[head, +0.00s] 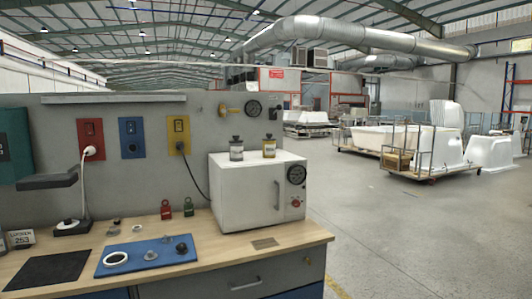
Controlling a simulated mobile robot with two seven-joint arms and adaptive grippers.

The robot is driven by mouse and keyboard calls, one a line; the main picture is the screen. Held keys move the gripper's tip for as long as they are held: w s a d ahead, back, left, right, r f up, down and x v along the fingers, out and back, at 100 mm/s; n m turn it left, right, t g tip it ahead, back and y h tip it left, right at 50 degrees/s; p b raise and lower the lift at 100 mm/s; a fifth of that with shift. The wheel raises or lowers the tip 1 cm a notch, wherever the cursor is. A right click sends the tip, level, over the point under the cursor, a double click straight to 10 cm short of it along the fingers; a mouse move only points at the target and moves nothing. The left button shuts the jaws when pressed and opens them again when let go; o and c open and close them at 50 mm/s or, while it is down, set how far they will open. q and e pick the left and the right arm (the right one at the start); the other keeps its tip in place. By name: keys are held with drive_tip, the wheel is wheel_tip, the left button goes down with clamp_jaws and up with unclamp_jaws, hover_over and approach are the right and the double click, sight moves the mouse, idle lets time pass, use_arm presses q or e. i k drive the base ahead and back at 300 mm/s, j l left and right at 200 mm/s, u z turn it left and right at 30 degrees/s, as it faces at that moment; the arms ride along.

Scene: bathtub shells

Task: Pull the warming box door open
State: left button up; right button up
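The warming box (238,191) is a white cabinet at the right end of the wooden workbench. Its door faces front and looks shut, with a vertical metal handle (277,195) near the door's right side. A round black gauge (296,174) and a red knob (296,202) sit to the right of the handle. Neither of my grippers is in view.
A blue mat (135,262) with a white ring and small parts lies on the bench (215,251), left of the box. A black mat (48,271) lies farther left. A small plate (264,243) lies before the box. Open floor (420,235) extends right.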

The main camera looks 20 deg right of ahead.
sight(253, 195)
drive_tip(key=k+l, duration=0.1)
drive_tip(key=l, duration=0.95)
drive_tip(key=k+l, duration=0.15)
drive_tip(key=l, duration=0.85)
drive_tip(key=k, duration=0.05)
